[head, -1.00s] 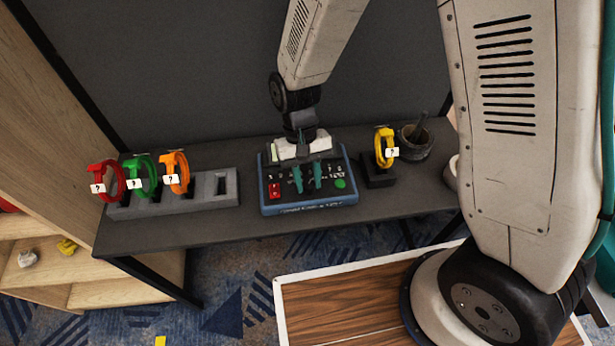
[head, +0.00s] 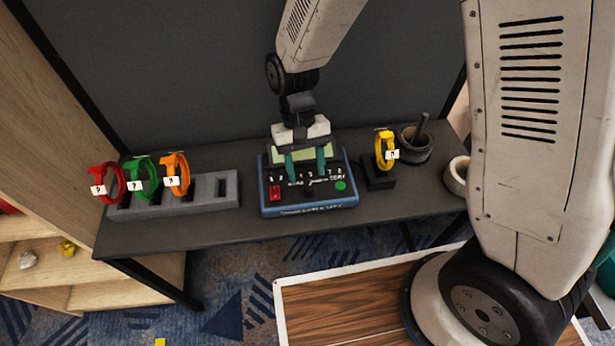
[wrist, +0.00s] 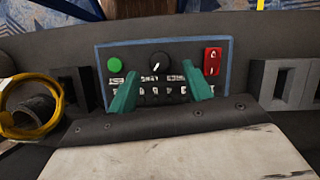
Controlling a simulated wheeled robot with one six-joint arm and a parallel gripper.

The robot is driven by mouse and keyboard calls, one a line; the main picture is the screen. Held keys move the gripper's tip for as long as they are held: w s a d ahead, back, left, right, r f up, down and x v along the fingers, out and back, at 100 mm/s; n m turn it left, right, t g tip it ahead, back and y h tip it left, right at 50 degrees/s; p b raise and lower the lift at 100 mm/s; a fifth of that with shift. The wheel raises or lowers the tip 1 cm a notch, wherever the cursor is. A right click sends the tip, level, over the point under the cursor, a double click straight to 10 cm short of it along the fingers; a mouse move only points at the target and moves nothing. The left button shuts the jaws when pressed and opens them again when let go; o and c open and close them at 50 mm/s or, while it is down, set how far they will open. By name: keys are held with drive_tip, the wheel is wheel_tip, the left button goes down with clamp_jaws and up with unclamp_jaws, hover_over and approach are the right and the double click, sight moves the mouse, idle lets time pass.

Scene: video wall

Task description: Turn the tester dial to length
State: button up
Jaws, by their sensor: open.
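The tester (head: 263,205) is a black-faced box with a blue rim on the table in the head view. In the wrist view it shows upside down (wrist: 228,48), with a round black dial (wrist: 160,62) in the middle. The dial has a light pointer mark, but its setting is too small to read. A green button (wrist: 115,65) and a red switch (wrist: 212,61) flank the dial. My gripper (head: 306,168) is open and empty above the tester. In the wrist view its teal fingers (wrist: 162,88) are spread, apart from the dial. In the head view the dial is hard to make out.
Left of the tester, red (head: 107,183), green (head: 144,177) and orange (head: 176,175) rings with question-mark tags stand in a grey rack (head: 206,203). A yellow ring (head: 385,150) on a black stand and a dark mortar (head: 416,146) are at right.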

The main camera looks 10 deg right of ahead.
sight(304, 180)
drive_tip(key=v, duration=0.4)
idle(0.4)
drive_tip(key=s+d+r+t, duration=0.3)
drive_tip(key=s+d+r, duration=0.5)
drive_tip(key=d+r, duration=0.1)
drive_tip(key=s+d+r+m+t, duration=0.1)
drive_tip(key=s+d+r+t, duration=0.1)
drive_tip(key=s+d+r, duration=0.6)
wheel_tip(304, 180, up, 4)
drive_tip(key=shift+d+t+y, duration=0.3)
drive_tip(key=shift+d+t, duration=0.1)
drive_tip(key=shift+d, duration=0.65)
idle(0.5)
